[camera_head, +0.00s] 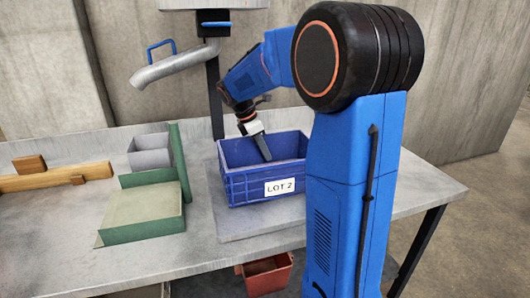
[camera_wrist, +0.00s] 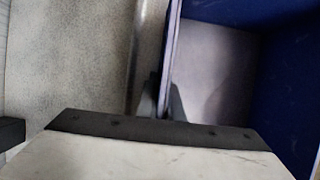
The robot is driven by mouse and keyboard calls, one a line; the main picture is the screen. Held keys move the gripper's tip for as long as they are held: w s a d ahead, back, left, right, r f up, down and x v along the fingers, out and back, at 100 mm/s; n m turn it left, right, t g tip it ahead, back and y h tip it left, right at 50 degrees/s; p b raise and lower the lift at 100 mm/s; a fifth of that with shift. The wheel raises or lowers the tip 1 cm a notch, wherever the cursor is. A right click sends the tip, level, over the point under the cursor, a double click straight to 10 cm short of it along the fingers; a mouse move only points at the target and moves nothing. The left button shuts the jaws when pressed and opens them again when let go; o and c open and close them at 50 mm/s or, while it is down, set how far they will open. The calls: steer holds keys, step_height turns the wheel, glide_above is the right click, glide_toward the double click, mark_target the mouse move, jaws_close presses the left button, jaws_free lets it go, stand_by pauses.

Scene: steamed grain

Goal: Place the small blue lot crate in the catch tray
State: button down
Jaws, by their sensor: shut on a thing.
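The blue lot crate (camera_head: 240,190), labelled "LOT 2", stands upright and open-topped on a flat grey plate (camera_head: 232,226) on the table. I see no clear gap beneath it. My gripper (camera_head: 264,150) reaches down at the crate's far wall, with one dark finger showing inside. In the wrist view my gripper (camera_wrist: 165,98) is shut on the thin crate wall (camera_wrist: 171,50), one finger on each side. The crate's interior floor (camera_wrist: 215,75) looks empty there. I cannot tell whether the grey plate is the catch tray.
A green fixture (camera_head: 145,208) and a small grey bin (camera_head: 150,152) stand left of the crate. A wooden beam (camera_head: 60,178) lies farther left. A grey chute (camera_head: 165,70) on a post hangs behind. A red bin (camera_head: 266,274) is below the table edge.

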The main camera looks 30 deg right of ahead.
steer(key=c, duration=1.9)
jaws_free()
steer(key=v, duration=1.2)
steer(key=shift+r, duration=0.1)
steer(key=shift+s, duration=0.1)
